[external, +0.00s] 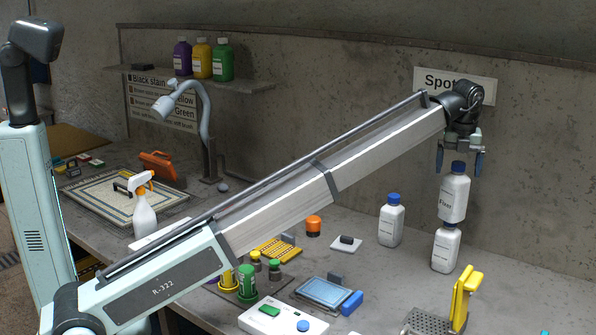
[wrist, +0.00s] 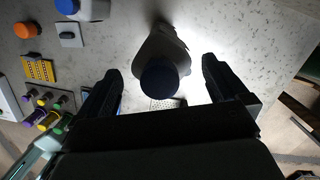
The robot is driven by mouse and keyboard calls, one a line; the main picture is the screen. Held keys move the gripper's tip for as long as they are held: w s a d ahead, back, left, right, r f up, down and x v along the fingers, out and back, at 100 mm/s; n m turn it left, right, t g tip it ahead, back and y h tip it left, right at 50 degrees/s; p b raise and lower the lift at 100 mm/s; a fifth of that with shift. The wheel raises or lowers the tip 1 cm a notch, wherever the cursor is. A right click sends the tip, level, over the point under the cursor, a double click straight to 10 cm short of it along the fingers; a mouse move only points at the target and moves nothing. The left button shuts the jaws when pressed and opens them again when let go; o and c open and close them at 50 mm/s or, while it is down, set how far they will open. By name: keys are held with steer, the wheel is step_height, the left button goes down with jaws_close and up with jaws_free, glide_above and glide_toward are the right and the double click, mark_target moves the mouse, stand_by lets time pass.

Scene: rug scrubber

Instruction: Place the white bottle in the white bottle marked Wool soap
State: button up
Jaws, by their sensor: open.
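A white bottle with a dark blue cap (external: 454,195) is upright just under my gripper (external: 459,160); its label seems to read "Fixer". Directly below it in the external view is another white bottle (external: 446,250), its top hidden; the upper one appears to stand on it. A third white, blue-capped bottle (external: 391,224) stands to the left on the bench. No "Wool soap" label is legible. My gripper is open, fingers pointing down on either side of the upper bottle's cap. In the wrist view the dark cap (wrist: 160,78) lies between the open fingers (wrist: 161,72).
The wall with a "Spot" sign (external: 425,80) is behind.

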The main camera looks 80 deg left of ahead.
steer(key=r, duration=0.6)
steer(key=d+r, duration=0.1)
steer(key=r, duration=0.2)
steer(key=shift+s+d, duration=0.1)
steer(key=shift+s, duration=0.15)
